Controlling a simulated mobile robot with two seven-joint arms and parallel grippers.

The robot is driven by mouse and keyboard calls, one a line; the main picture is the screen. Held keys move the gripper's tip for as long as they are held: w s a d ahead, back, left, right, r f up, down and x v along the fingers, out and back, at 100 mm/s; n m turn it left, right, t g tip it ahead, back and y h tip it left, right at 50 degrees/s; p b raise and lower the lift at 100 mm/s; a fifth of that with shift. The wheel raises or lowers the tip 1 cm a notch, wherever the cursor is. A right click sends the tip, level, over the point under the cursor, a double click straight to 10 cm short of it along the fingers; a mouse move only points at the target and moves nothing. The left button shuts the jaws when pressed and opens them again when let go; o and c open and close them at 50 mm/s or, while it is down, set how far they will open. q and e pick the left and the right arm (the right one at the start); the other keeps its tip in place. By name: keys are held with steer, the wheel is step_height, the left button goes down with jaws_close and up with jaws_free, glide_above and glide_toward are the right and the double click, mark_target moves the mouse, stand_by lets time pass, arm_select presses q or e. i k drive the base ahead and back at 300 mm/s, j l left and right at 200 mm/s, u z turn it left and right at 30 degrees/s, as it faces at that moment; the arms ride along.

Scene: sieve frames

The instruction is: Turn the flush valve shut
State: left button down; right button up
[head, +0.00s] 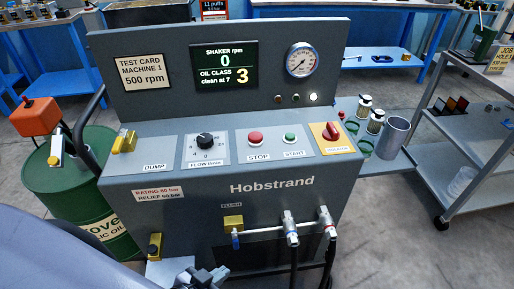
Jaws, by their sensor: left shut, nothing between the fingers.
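The grey Hobstrand machine (160,205) stands in front of me. A small FLUSH label is on its lower front. Just below the label is a yellow block (233,221), with a small blue-ended lever (235,241) hanging under it at the left end of a metal pipe. I cannot tell the valve's exact setting. My left gripper (203,277) is at the bottom edge, below and left of the lever and apart from it. It is shut and empty, partly cut off by the frame. My right gripper is not in view.
Two metal fittings with dark hoses (291,228) hang right of the flush lever. The panel above has a yellow DUMP handle (124,141), a flow knob (205,139), buttons and a red switch (330,132). A green drum (70,190) stands left; a grey cart (465,150) stands right.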

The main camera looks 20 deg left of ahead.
mark_target(233, 231)
steer(key=u, duration=0.95)
steer(key=l+z, duration=0.35)
steer(key=l, duration=0.6)
steer(key=i, duration=0.05)
